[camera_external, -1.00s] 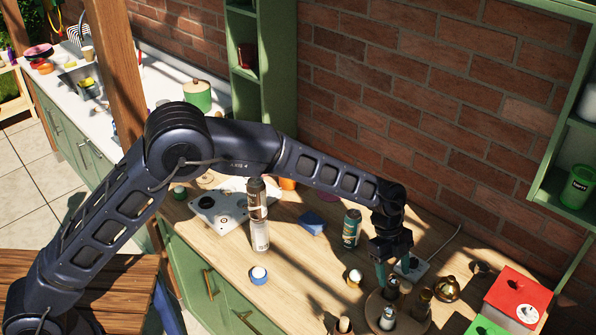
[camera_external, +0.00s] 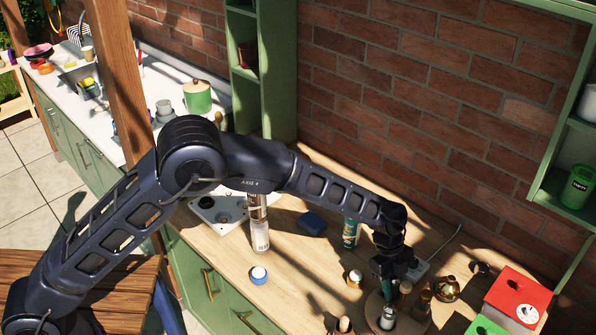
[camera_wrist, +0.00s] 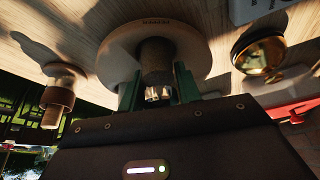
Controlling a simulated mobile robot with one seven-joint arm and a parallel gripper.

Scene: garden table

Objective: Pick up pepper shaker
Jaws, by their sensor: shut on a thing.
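My gripper (camera_external: 387,291) is low over a round wooden board (camera_external: 372,314) at the front right of the counter. In the wrist view, its two green fingers (camera_wrist: 156,88) are closed on either side of a small dark shaker with a shiny metal top, the pepper shaker (camera_wrist: 156,68). The shaker stands upright over the round board (camera_wrist: 120,48), and I cannot tell whether its base touches it. In the external view my gripper mostly hides it. A pale shaker with a metal top (camera_external: 387,320) stands at the board's front.
A brown bottle (camera_external: 423,303) and a brass round object (camera_external: 447,289) stand close on the right. A red box (camera_external: 516,297) is farther right.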

